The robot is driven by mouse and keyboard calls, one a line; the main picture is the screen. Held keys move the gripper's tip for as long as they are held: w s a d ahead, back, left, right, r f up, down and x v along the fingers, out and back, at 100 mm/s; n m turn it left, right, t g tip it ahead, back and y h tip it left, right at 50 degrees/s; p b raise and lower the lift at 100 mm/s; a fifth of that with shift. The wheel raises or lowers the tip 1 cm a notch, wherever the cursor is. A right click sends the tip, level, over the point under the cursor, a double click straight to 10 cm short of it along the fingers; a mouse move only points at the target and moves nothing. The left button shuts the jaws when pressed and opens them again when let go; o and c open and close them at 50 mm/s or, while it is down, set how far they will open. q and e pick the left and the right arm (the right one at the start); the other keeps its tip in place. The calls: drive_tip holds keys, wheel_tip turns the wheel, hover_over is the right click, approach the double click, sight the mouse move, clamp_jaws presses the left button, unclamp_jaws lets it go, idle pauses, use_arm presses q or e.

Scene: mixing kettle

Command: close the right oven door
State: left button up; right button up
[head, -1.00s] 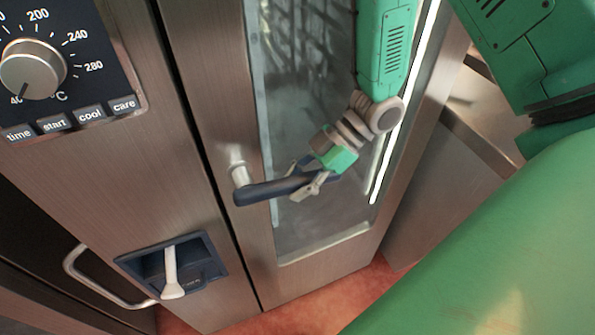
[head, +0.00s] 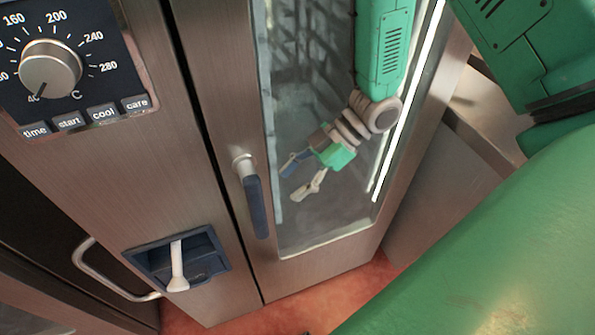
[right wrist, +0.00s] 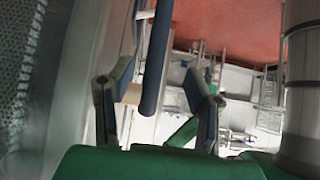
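The right oven door (head: 320,240) has a steel frame around a glass pane. It stands almost flush beside the control panel, with a narrow dark gap along its left edge. Whether it is latched I cannot tell. Its dark blue handle (head: 256,205) hangs down from a light pivot. The handle also shows in the right wrist view (right wrist: 157,60), between the lines of the two fingers. My right gripper (head: 302,178) is in front of the glass, just right of the handle. Its fingers are spread and hold nothing; they also show in the wrist view (right wrist: 160,88). My left gripper is not in view.
Left of the door is the control panel with a dial (head: 50,70) and buttons. Below it is a dark blue recess with a white lever (head: 178,265). A metal bar handle (head: 95,272) is at the lower left. Reddish floor (head: 290,300) shows below.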

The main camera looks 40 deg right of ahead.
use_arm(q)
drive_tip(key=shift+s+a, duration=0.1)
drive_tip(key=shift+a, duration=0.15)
use_arm(e)
drive_tip(key=v, duration=1.1)
drive_tip(key=shift+r, duration=0.4)
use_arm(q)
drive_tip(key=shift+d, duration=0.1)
use_arm(e)
drive_tip(key=shift+d, duration=0.1)
drive_tip(key=a+f+m+t+h+b, duration=0.15)
drive_tip(key=f+m+b, duration=0.3)
drive_tip(key=f, duration=0.75)
drive_tip(key=a+f+m+t+h+b, duration=0.1)
drive_tip(key=a+f+m+h+b, duration=0.3)
drive_tip(key=f, duration=0.8)
use_arm(q)
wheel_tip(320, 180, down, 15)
drive_tip(key=b, duration=0.7)
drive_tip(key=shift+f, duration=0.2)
use_arm(e)
drive_tip(key=s+f+m+g+h, duration=0.4)
drive_tip(key=s+f+m, duration=0.2)
drive_tip(key=s+f, duration=0.8)
drive_tip(key=shift+s+d+f, duration=0.2)
drive_tip(key=shift+s+d, duration=0.25)
drive_tip(key=shift+s, duration=0.5)
